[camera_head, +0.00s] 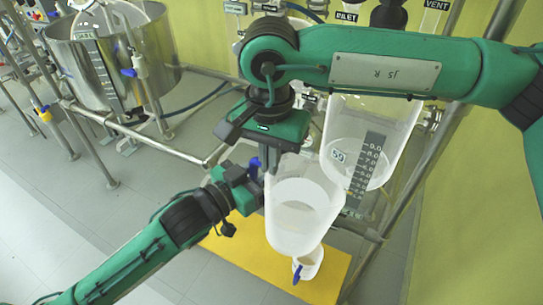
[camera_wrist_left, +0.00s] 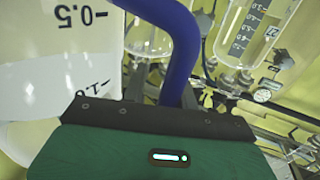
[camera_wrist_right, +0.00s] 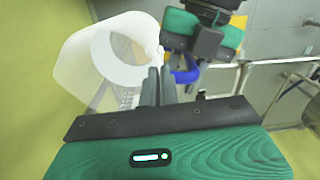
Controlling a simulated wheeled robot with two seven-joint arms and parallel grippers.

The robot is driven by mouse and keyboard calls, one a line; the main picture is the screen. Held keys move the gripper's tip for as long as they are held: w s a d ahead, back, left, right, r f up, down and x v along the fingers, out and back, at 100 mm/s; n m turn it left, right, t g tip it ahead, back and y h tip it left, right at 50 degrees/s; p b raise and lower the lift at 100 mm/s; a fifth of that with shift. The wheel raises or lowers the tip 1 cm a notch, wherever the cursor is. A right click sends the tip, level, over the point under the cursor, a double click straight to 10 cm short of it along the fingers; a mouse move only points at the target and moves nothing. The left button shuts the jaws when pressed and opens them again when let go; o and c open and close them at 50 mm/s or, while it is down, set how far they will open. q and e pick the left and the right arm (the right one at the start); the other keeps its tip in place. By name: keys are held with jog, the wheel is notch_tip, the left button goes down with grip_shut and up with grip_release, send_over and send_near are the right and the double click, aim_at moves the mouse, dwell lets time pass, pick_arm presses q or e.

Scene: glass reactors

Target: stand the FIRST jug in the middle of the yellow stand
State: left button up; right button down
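The jug (camera_head: 303,205) is a translucent white vessel hanging tilted in the middle of the head view. Its marked wall (camera_wrist_left: 60,60) and blue handle (camera_wrist_left: 178,50) fill much of the left wrist view. The yellow stand (camera_head: 245,255) lies below, partly covered by the jug.
A glass reactor (camera_head: 350,115) stands behind on the right. A steel vessel (camera_head: 155,55) on a pipe frame stands at the back left.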

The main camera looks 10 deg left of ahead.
pick_arm(q)
jog(key=shift+o, duration=0.9)
jog(key=shift+f, duration=0.15)
pick_arm(e)
jog(key=shift+r, duration=0.1)
pick_arm(q)
jog(key=shift+a, duration=0.1)
